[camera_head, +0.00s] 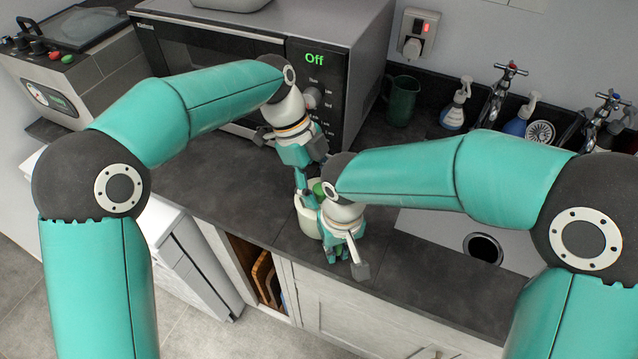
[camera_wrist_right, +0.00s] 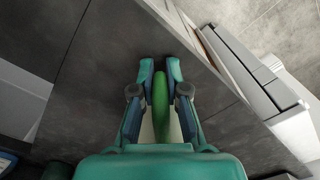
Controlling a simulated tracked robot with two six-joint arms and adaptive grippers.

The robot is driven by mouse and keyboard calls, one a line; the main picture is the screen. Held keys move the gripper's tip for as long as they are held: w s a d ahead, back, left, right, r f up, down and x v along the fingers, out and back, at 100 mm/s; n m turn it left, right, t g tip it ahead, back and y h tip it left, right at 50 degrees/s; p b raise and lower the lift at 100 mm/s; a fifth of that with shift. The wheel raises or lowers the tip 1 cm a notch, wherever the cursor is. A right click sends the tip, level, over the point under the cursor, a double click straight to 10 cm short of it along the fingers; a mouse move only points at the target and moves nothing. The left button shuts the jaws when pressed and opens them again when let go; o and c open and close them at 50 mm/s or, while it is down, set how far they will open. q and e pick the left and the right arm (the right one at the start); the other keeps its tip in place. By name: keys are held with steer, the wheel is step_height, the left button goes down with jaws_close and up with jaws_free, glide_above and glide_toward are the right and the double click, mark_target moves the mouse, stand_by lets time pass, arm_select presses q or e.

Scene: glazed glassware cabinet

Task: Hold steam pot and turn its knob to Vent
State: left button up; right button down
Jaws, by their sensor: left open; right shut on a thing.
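The steam pot (camera_head: 306,216) is a cream pot standing on the dark counter near its front edge, largely hidden behind my grippers. A small green part (camera_head: 318,188) shows at its top; I cannot tell if this is the knob, and no Vent mark is readable. My right gripper (camera_head: 334,256) is at the pot's front side. In the right wrist view its fingers (camera_wrist_right: 160,68) are shut on the pot's green handle (camera_wrist_right: 160,98), with a pale strip of the pot below. My left gripper (camera_head: 303,184) is open and points down just above the pot; its fingertips are partly hidden.
A microwave (camera_head: 305,68) reading "Off" stands behind my left arm. A sink (camera_head: 460,240), taps and spray bottles (camera_head: 456,104) are to the right, with a dark green jug (camera_head: 402,100) behind. The counter (camera_head: 210,175) left of the pot is clear.

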arm_select(q)
jaws_close()
steer(key=shift+n+t, duration=0.3)
steer(key=shift+n, duration=0.5)
jaws_free()
steer(key=v, duration=1.2)
